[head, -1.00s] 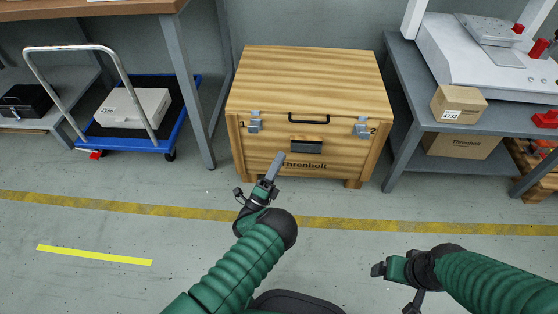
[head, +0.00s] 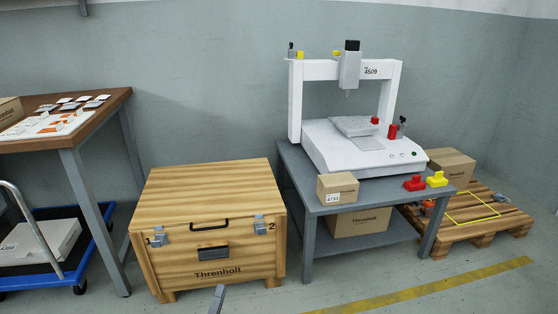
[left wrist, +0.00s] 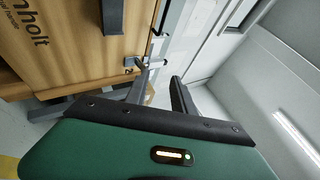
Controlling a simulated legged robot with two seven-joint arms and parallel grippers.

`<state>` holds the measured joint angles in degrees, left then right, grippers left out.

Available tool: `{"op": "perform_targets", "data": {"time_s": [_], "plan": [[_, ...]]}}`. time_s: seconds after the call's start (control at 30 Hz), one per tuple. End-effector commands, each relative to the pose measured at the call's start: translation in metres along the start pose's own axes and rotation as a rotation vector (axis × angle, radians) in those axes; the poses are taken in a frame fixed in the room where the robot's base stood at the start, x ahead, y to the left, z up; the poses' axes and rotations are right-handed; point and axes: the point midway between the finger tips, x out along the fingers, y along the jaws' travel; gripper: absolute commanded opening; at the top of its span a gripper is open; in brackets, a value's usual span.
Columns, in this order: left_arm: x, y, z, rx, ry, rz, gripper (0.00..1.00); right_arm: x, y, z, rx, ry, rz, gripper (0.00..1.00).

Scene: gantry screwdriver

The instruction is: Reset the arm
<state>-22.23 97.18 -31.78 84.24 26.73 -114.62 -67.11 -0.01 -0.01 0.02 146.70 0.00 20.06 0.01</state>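My left gripper (head: 217,298) shows only as a grey finger tip at the bottom edge of the head view, in front of the wooden crate (head: 212,183). In the left wrist view its two dark fingers (left wrist: 160,80) stand apart with nothing seen between them. The crate is closed, with a black handle (head: 208,225), a dark front plate (head: 213,253) and a metal latch at each side. Its front also fills the upper left of the left wrist view (left wrist: 65,55). My right gripper is outside both views.
A grey table (head: 307,232) right of the crate bears a white gantry machine (head: 362,145), a small carton (head: 337,187) and red and yellow blocks. A pallet (head: 480,215) lies at right. A workbench (head: 90,130) and blue trolley (head: 70,275) stand at left.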

Motion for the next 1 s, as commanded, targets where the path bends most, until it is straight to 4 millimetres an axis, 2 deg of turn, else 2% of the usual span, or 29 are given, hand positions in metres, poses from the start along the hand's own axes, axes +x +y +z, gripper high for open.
{"op": "perform_targets", "data": {"time_s": [0.03,0.4,0.57,0.67,0.77,0.87,0.9,1.0], "plan": [[0.014,-0.008,0.011,-0.018,-0.033,0.022,0.3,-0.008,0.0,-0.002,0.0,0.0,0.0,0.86],[0.062,-0.021,0.083,-0.262,-0.32,0.283,0.3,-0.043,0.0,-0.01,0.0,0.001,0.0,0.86],[0.075,-0.038,0.115,-0.462,-0.512,0.435,0.3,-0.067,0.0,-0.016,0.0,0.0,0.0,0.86],[0.075,-0.059,0.129,-0.638,-0.666,0.556,0.3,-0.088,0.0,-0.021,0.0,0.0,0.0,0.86],[0.067,-0.098,0.126,-0.869,-0.852,0.713,0.3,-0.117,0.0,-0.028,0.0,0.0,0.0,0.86],[0.043,-0.154,0.101,-1.094,-1.04,0.899,0.3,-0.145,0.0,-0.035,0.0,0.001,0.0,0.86],[0.031,-0.178,0.088,-1.162,-1.108,0.973,0.3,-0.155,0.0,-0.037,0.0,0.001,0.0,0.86],[-0.004,-0.237,0.058,-1.269,-1.261,1.137,0.3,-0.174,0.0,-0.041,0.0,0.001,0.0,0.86]]}}
